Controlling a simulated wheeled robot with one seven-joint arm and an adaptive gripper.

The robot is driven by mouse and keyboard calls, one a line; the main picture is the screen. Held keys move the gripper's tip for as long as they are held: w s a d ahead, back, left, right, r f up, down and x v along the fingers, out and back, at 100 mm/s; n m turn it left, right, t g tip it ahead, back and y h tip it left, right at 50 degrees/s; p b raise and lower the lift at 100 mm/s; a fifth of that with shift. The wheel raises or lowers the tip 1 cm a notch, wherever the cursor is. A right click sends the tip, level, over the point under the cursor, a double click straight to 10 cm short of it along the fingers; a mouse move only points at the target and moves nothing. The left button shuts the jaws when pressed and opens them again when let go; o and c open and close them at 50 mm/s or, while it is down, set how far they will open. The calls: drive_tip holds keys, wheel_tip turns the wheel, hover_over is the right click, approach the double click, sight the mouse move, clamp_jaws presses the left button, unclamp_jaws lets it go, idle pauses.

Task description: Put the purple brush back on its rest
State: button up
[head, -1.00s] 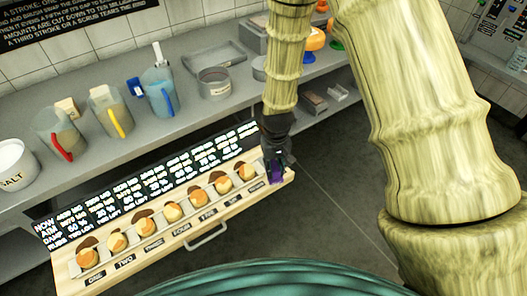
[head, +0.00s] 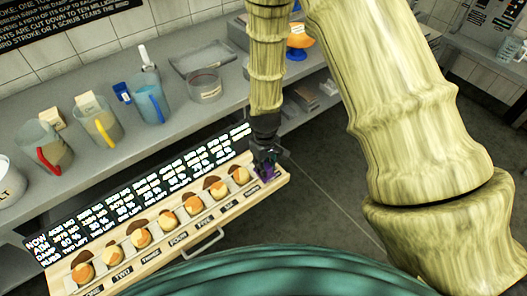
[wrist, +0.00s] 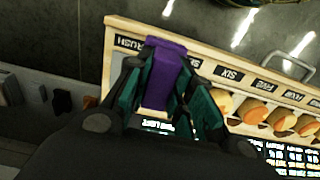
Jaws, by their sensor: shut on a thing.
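The purple brush (wrist: 163,75) is between the fingers of my gripper (wrist: 160,90), which is shut on it. In the head view, my gripper (head: 268,160) is at the right end of the wooden board (head: 282,186), with a little purple of the brush (head: 266,171) showing below it. In the wrist view, the brush lies over the board's end by the label ending in "RUSH" (wrist: 129,43). The fingers hide the rest there, so I cannot tell whether the brush touches it. Several small orange-and-brown cheese wheels (head: 138,232) sit in a row along the board.
A dark text panel (head: 140,190) stands along the board's back edge, close to my gripper. A metal handle (head: 203,243) sticks out at the front. Jugs (head: 102,118) and a round pan (head: 205,86) stand on the grey counter behind. Open floor (head: 330,215) lies to the right.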

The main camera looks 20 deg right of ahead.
drive_tip(key=shift+w+d+f+p, duration=0.35)
drive_tip(key=shift+w+f+p, duration=0.4)
drive_tip(key=shift+w, duration=0.6)
drive_tip(key=shift+w+d+f+p, duration=0.35)
drive_tip(key=shift+w+f+p, duration=0.35)
drive_tip(key=shift+w, duration=0.65)
drive_tip(key=shift+w+d+f+p, duration=0.35)
drive_tip(key=shift+w+f+p, duration=0.4)
drive_tip(key=shift+w, duration=0.6)
drive_tip(key=shift+f, duration=0.2)
drive_tip(key=o, duration=0.9)
